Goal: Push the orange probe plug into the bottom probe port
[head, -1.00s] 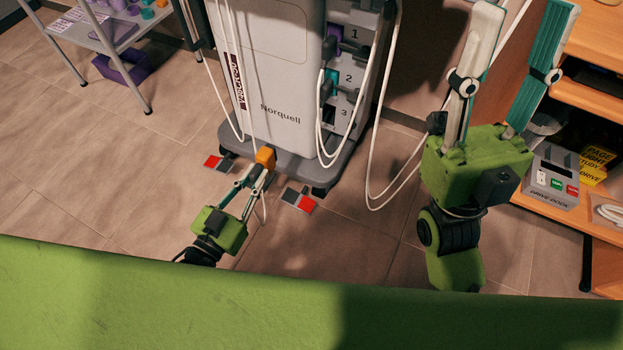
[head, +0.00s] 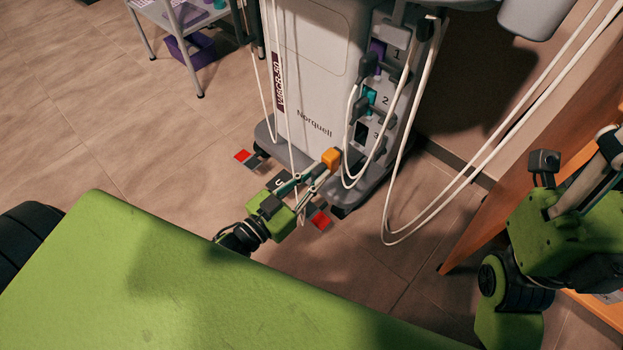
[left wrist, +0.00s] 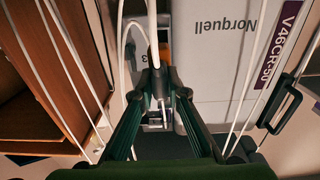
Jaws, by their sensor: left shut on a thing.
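The orange probe plug (head: 331,158) is held in the fingertips of my left gripper (head: 322,170), which is shut on it. The plug is low beside the front of the Norquell machine, below and left of the bottom port (head: 361,131), marked 3, which looks dark. I cannot tell the gap between them. In the left wrist view, my left gripper's fingers (left wrist: 158,82) point toward the machine, with a bit of orange beyond them. My right gripper shows only partly at the right edge of the head view; its fingers stood wide apart a second ago.
Port 1 (head: 376,56) is purple and port 2 (head: 369,99) is teal, both with dark plugs nearby. White cables (head: 398,165) loop in front of and beside the ports. A wooden desk (head: 530,165) stands at right. A cart (head: 190,22) stands at back left.

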